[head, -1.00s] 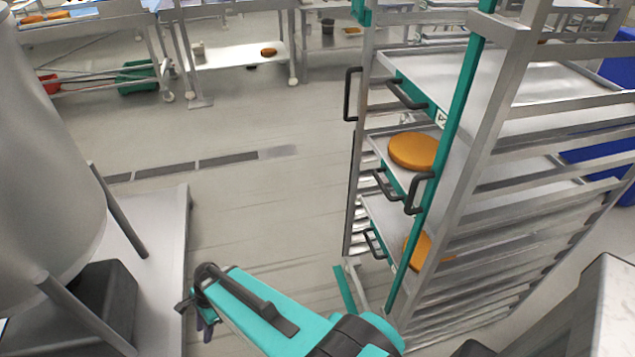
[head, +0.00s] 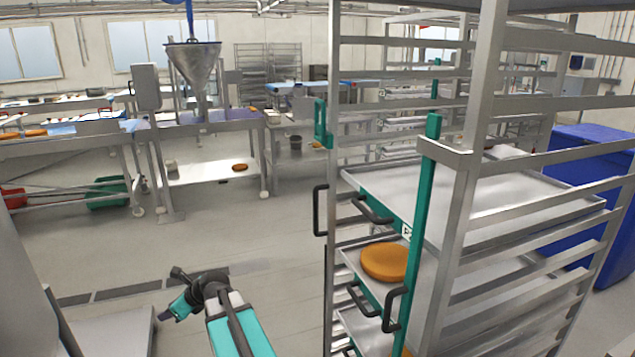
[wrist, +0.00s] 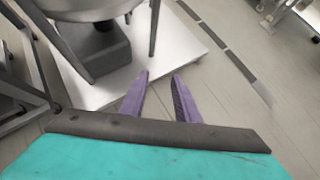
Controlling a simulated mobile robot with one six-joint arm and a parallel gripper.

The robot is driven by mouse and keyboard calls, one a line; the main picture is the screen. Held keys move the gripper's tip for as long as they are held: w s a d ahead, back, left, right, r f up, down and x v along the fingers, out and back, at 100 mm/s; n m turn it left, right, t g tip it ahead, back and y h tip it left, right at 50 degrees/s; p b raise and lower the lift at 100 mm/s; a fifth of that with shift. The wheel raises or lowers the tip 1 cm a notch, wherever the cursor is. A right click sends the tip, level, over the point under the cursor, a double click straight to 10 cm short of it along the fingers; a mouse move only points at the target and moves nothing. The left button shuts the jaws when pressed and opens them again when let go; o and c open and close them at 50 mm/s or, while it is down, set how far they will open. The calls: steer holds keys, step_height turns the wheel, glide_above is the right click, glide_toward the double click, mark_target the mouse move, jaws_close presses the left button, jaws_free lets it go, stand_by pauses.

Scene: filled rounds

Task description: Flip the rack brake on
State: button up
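The rack (head: 465,180) is a tall metal frame on the right of the head view, holding trays on its rails. The lower part of the rack is cut off by the frame, and I cannot see a brake. My gripper (head: 166,314) is low and left of the rack, well apart from it. In the wrist view its two purple fingers (wrist: 161,76) are spread with nothing between them. The rack does not show in the wrist view.
A round orange item (head: 384,262) lies on a rack tray. A grey vessel on a pale platform (wrist: 183,25) stands left, close beyond my fingers in the wrist view. Blue bins (head: 590,155) stand behind the rack. Open floor (head: 265,225) lies between rack and tables.

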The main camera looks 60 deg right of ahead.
steer(key=s+d+r+m+t+h, duration=0.2)
steer(key=s+d+r+m+h, duration=0.15)
steer(key=d+r, duration=1)
steer(key=s+d+r+m+t+h, duration=0.25)
steer(key=s+d+r, duration=0.25)
steer(key=d+r, duration=0.9)
steer(key=m+h, duration=0.2)
steer(key=h, duration=0.5)
glide_toward(323, 103)
steer(key=s, duration=0.1)
steer(key=shift+s+f, duration=0.1)
steer(key=shift+f, duration=0.1)
steer(key=p+x, duration=0.1)
steer(key=x, duration=0.5)
steer(key=p+x, duration=0.1)
steer(key=x, duration=0.5)
steer(key=shift+w+d+r+p, duration=0.1)
steer(key=shift+w+r+p, duration=0.1)
steer(key=shift+w+p, duration=0.1)
steer(key=shift+w+d+f, duration=0.1)
steer(key=shift+w+d, duration=0.3)
steer(key=shift+w, duration=0.1)
steer(key=shift+c, duration=0.4)
